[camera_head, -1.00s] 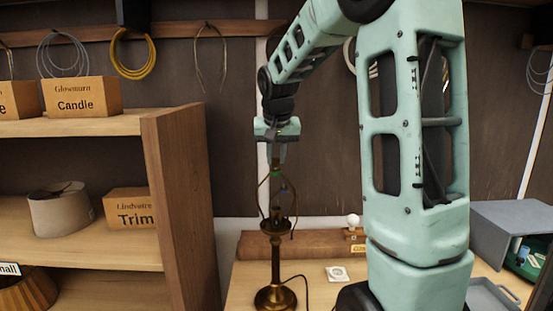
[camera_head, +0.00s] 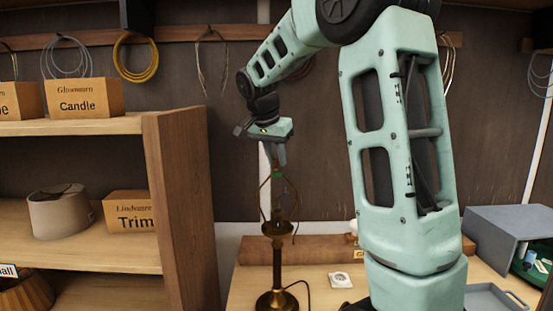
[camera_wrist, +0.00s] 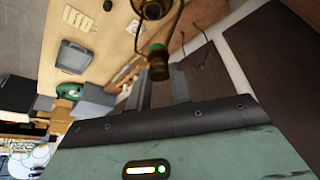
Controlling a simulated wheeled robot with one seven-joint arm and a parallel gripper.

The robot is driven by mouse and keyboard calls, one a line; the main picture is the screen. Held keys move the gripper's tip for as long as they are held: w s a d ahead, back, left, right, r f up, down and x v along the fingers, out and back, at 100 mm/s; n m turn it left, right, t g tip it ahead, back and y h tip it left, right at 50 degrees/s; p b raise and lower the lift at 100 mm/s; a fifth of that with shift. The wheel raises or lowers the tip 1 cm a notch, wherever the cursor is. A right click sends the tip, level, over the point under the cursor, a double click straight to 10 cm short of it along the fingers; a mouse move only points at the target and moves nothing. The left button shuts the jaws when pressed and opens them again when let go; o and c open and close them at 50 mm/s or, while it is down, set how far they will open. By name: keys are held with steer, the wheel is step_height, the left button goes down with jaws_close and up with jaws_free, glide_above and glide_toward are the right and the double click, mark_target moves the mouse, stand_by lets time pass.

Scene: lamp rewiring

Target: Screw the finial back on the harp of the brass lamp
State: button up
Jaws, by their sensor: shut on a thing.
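The brass lamp (camera_head: 277,262) stands upright on the workbench in the head view. Its thin harp (camera_head: 264,192) rises above the socket and narrows at the top. My gripper (camera_head: 278,165) points down at the harp's top. In the wrist view its fingers (camera_wrist: 160,82) are shut on the finial (camera_wrist: 158,66), a small dark brass knob. A green band (camera_wrist: 157,48) shows just beyond the finial, against the harp. The finial lines up with the harp's top; whether its thread is engaged cannot be seen.
A wooden shelf (camera_head: 180,200) with boxes and a lampshade (camera_head: 60,211) stands left of the lamp. A cord trails right of the lamp base. A small white item (camera_head: 340,279) lies on the bench. A grey box (camera_head: 505,235) and grey tray (camera_head: 490,296) are at right.

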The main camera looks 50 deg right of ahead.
steer(key=m+g, duration=0.1)
steer(key=m, duration=0.3)
steer(key=shift+w+m+g, duration=0.15)
steer(key=shift+m+g, duration=0.15)
steer(key=shift+g, duration=0.1)
steer(key=shift+p, duration=0.3)
steer(key=m+g+p, duration=0.1)
steer(key=m, duration=0.2)
steer(key=m+g+y+p, duration=0.1)
steer(key=m, duration=0.1)
steer(key=shift+w+d+r+m+p, duration=0.1)
steer(key=shift+w+r+m+p, duration=0.1)
steer(key=shift+m+p, duration=0.15)
steer(key=shift+f+m+g+y+p, duration=0.1)
steer(key=shift+m+g+y+p, duration=0.25)
steer(key=shift+m, duration=0.7)
steer(key=shift+f, duration=0.1)
